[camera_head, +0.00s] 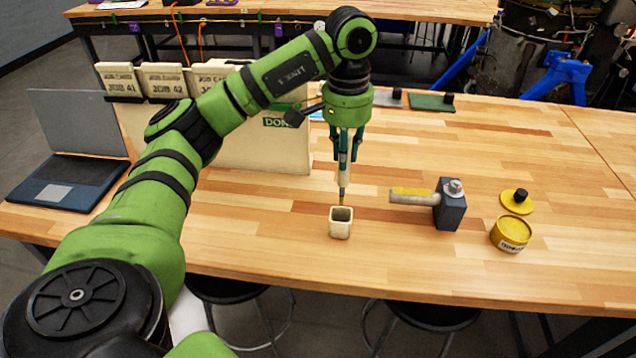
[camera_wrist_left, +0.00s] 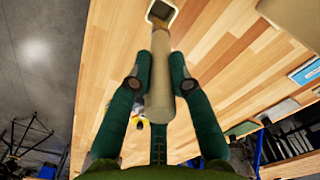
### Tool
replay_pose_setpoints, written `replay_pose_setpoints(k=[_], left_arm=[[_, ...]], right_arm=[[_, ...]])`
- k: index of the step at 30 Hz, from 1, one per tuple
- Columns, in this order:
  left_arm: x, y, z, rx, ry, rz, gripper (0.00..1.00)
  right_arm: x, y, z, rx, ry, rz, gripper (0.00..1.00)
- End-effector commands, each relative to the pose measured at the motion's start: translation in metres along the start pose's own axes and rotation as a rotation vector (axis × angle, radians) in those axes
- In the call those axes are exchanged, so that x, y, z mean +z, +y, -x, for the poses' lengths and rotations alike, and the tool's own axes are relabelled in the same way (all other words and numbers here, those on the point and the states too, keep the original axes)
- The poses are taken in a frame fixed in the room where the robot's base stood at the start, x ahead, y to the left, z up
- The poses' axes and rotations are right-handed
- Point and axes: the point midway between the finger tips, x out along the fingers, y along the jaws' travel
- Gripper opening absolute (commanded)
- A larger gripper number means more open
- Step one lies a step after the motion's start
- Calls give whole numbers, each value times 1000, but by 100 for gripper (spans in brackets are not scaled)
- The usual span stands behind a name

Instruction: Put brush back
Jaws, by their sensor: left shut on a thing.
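My left gripper (camera_head: 346,150) points straight down above the wooden table and is shut on the brush (camera_head: 342,178). The brush hangs upright with its tip down, at or just above the square cream cup (camera_head: 341,222); I cannot tell whether the tip is inside the opening or behind it. In the left wrist view the pale brush handle (camera_wrist_left: 160,95) lies between the two green fingers (camera_wrist_left: 163,72). The cup (camera_wrist_left: 161,12) shows at the top edge there, in line with the brush tip. My right gripper is not in view.
A laptop (camera_head: 68,150) and cream file boxes (camera_head: 260,150) stand at left. The table's front is clear.

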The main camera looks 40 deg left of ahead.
Motion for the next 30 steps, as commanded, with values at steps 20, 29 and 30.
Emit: replay_pose_setpoints(k=[20,29,30], left_arm=[[2,-2,-91,1,-2,-1,0],[1,-1,-95,1,0,-1,0],[1,-1,-96,1,0,-1,0]], right_arm=[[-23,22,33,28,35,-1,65],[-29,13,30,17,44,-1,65],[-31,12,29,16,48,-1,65]])
